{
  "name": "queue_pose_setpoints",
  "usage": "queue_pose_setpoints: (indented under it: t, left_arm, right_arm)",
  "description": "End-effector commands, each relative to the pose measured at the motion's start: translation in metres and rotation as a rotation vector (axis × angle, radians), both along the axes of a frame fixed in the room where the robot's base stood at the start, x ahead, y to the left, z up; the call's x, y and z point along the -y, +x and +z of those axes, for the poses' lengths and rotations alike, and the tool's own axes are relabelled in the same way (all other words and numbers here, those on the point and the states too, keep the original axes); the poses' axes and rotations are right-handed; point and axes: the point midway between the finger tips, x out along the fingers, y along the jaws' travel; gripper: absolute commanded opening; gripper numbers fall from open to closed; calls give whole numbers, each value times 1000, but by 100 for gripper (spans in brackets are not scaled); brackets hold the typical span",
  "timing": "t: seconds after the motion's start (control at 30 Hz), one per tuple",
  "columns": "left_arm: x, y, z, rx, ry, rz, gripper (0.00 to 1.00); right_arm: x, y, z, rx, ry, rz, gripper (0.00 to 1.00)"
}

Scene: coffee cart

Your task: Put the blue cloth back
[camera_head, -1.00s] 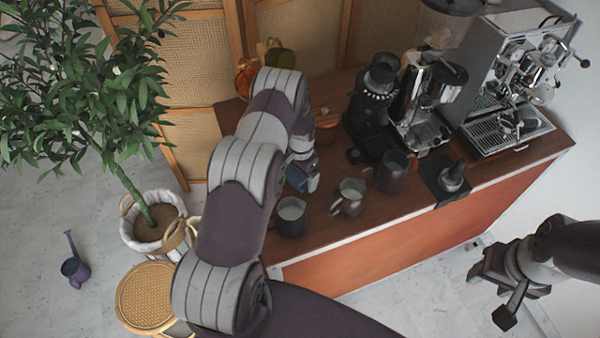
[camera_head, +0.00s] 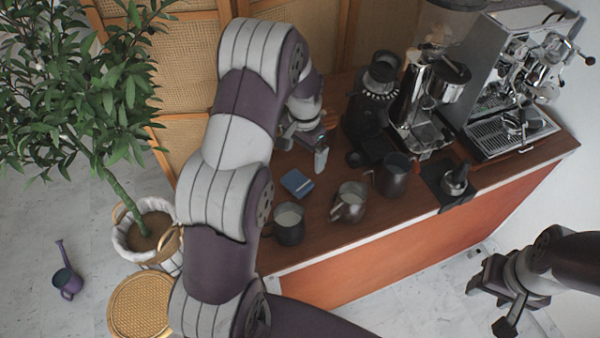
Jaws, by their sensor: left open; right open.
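The blue cloth (camera_head: 297,183) lies folded and flat on the brown wooden counter (camera_head: 312,215), behind the metal pitchers. My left gripper (camera_head: 306,148) is above and behind the cloth, apart from it, open with nothing seen between its fingers; part of it is hidden by my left arm. My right gripper (camera_head: 492,300) is open and empty at the lower right, off the counter's front side.
Three metal pitchers, left (camera_head: 289,222), middle (camera_head: 349,202) and right (camera_head: 393,174), stand near the front edge. Grinders (camera_head: 378,95) and an espresso machine (camera_head: 505,100) stand at the back right. A tamper (camera_head: 455,183) sits on a dark mat. A potted tree (camera_head: 150,235) is at left.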

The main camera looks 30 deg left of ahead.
Motion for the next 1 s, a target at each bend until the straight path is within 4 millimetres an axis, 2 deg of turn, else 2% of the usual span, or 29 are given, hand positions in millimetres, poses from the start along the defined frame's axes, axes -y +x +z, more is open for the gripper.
queue_pose_setpoints:
  t: [0.03, 0.1, 0.2, 0.3, 0.4, 0.5, 1.0]
  left_arm:
    - [19, -19, 21, 19, 1, 23, 100]
    - [44, -55, 44, 48, -1, 77, 100]
    - [70, -109, 65, 82, -9, 150, 100]
    - [85, -153, 73, 107, -19, 203, 100]
    - [91, -177, 75, 117, -25, 234, 100]
    - [92, -183, 75, 118, -27, 243, 100]
    - [92, -182, 74, 116, -26, 242, 100]
  right_arm:
    - [0, 0, 1, 0, 0, 0, 51]
    - [0, 0, 1, 0, 0, 0, 51]
    - [0, 0, 0, 0, 0, 0, 51]
    - [0, 0, 0, 0, 0, 0, 51]
    - [0, 0, 0, 0, 0, 0, 51]
    - [0, 0, 0, 0, 0, 0, 51]
    - [0, 0, 0, 0, 0, 0, 51]
